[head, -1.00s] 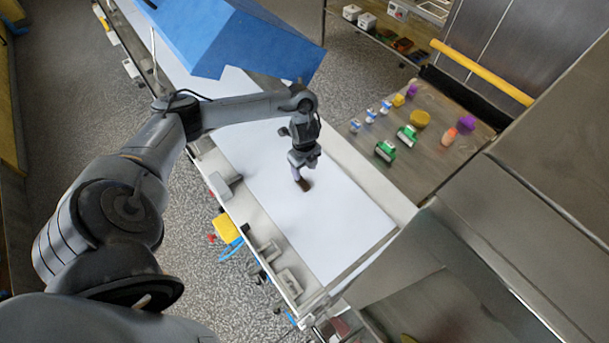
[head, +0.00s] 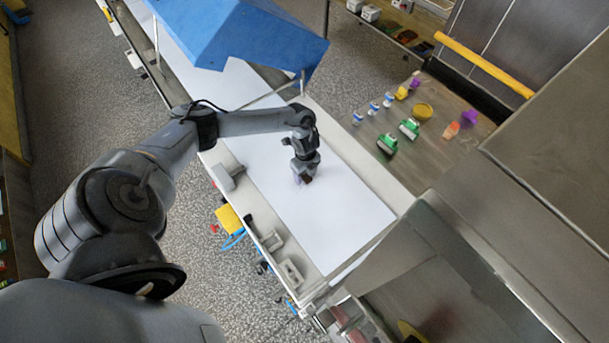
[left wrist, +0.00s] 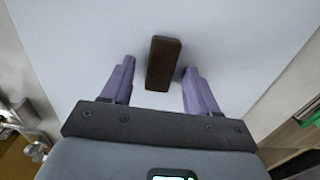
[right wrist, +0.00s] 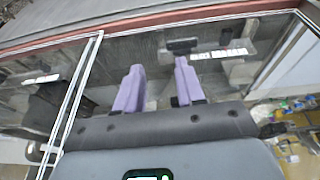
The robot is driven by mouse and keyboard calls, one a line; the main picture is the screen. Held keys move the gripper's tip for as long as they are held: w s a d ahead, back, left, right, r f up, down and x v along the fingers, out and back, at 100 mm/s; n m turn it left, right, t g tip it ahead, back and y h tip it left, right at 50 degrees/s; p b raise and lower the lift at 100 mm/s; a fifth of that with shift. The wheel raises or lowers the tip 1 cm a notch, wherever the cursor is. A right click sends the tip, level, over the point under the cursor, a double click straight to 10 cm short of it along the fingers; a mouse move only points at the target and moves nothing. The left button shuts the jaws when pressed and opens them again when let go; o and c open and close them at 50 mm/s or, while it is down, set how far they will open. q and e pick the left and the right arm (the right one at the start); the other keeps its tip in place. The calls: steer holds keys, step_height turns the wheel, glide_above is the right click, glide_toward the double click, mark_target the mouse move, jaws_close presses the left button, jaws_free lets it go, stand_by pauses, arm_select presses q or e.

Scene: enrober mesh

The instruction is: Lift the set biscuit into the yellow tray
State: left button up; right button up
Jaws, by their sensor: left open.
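The biscuit is a dark brown bar (left wrist: 162,62) on the white belt (left wrist: 225,35). In the left wrist view it stands out between and beyond the purple fingertips of my left gripper (left wrist: 158,68), with gaps at both sides. That gripper is open, pointing down close to the belt in the head view (head: 301,181), where it mostly hides the biscuit. A yellow edge (head: 409,331) at the lower right of the head view may be the yellow tray; most of it is hidden. My right gripper (right wrist: 158,66) is open and empty, its purple fingers a little apart.
A blue hood (head: 235,35) covers the belt's far end. A steel housing (head: 480,250) fills the right. The near belt is clear.

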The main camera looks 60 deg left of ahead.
arm_select(q)
steer(key=c, duration=0.9)
steer(key=shift+r, duration=0.1)
